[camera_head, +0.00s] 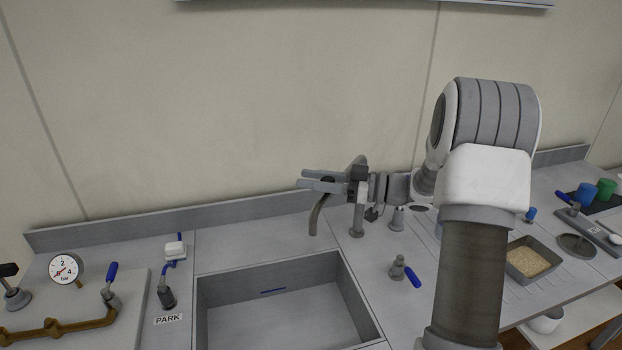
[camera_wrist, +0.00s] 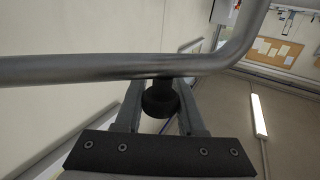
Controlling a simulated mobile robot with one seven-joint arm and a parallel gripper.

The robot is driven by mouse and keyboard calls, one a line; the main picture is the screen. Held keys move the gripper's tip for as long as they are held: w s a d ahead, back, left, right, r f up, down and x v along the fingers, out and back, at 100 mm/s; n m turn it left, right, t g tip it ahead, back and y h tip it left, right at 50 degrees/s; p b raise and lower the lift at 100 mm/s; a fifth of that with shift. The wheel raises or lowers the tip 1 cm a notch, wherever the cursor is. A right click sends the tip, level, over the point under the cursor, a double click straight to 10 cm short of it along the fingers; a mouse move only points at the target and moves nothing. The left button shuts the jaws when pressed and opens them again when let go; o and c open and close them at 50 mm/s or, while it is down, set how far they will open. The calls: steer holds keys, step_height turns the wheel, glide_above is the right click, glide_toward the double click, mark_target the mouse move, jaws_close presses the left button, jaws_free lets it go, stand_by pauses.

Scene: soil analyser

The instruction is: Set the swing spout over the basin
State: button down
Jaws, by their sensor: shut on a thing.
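The swing spout is a grey tube (camera_head: 317,217) that stands up behind the basin and curves down to its outlet. My gripper (camera_head: 308,180) is at the spout's top, with its fingers pointing left. In the wrist view the spout tube (camera_wrist: 70,67) crosses the picture and bends at the right. A black knob (camera_wrist: 160,101) under the tube sits between my fingers, and my gripper is shut on it. The basin (camera_head: 270,318) is in the lower middle of the head view. The outlet shows just above the basin's back edge; I cannot tell whether it hangs over it.
A pressure gauge (camera_head: 66,268) and brown pipework (camera_head: 70,328) are at left, beside a PARK label (camera_head: 168,320). A blue-handled valve (camera_head: 400,268) stands right of the basin. A soil tray (camera_head: 533,258) and green and blue cups lie farther right. The wall is close behind.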

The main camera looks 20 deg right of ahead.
steer(key=c, duration=0.5)
jaws_free()
steer(key=shift+s+d, duration=0.15)
steer(key=b+v, duration=0.1)
steer(key=v, duration=1.6)
steer(key=shift+d+b, duration=0.15)
steer(key=shift+b, duration=0.25)
steer(key=shift+s, duration=0.1)
steer(key=w+a+r+m+t+h, duration=0.2)
steer(key=w+a+r+t+h, duration=0.35)
steer(key=w+r, duration=0.4)
steer(key=s+a+r+m+t+h, duration=0.2)
steer(key=a+r+m+h, duration=0.45)
steer(key=h, duration=0.55)
steer(key=s+a+f+m+g, duration=0.1)
steer(key=s+a+f+g, duration=0.1)
steer(key=s+f, duration=0.3)
steer(key=s+a+f+m+g+y, duration=0.1)
steer(key=s+a+f+g, duration=0.2)
steer(key=s, duration=1.1)
steer(key=s+a+f+m+g, duration=0.1)
steer(key=s+a+f+g, duration=0.1)
steer(key=s+f+g, duration=0.3)
steer(key=s+f, duration=0.2)
steer(key=s, duration=0.2)
steer(key=shift+s+a+m+g+y, duration=0.2)
steer(key=shift+s+m+g+y, duration=0.1)
steer(key=shift+m+g+y, duration=0.05)
